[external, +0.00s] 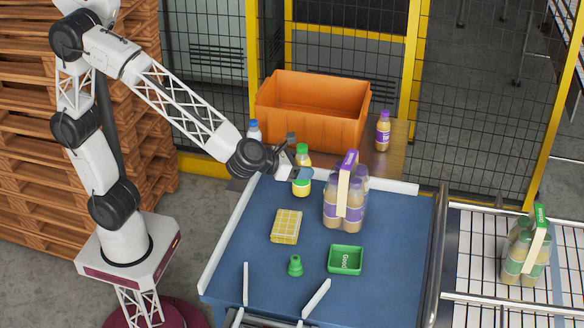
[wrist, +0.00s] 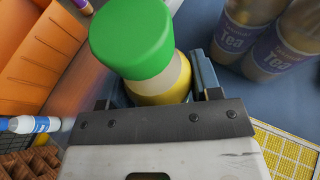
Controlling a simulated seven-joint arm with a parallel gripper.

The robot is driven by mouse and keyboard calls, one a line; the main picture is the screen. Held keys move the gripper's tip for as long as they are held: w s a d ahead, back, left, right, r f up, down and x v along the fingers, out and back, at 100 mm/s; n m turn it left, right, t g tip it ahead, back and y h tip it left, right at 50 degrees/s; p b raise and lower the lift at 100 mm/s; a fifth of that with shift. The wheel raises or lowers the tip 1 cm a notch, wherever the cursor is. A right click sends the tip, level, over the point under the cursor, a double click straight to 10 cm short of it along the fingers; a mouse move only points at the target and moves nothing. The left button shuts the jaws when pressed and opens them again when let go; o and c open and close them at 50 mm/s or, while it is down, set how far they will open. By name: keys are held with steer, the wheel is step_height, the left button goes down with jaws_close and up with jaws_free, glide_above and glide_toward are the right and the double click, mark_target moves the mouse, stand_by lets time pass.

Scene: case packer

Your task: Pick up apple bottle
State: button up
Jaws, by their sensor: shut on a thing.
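The apple bottle (external: 302,186) has a green cap and a yellow and green label. It stands upright near the back left of the blue table (external: 385,265). My gripper (external: 302,173) is shut on the bottle's middle, coming from the left. In the wrist view the green cap (wrist: 132,38) and the yellow label (wrist: 162,90) lie between the fingers (wrist: 160,92). The fingers hide part of its body, and I cannot tell whether its base touches the table.
An orange crate (external: 310,118) stands behind. A purple-capped bottle (external: 383,132) is right of it, and a blue-capped bottle (external: 254,131) at left. A purple tea pack (external: 345,200) stands close right. A yellow grid block (external: 286,227), green cone (external: 295,266) and green tray (external: 345,260) lie in front.

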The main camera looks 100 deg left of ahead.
mark_target(302, 146)
step_height(302, 146, up, 9)
steer(key=shift+r, duration=0.15)
stand_by(0.4)
steer(key=shift+r, duration=0.1)
stand_by(0.4)
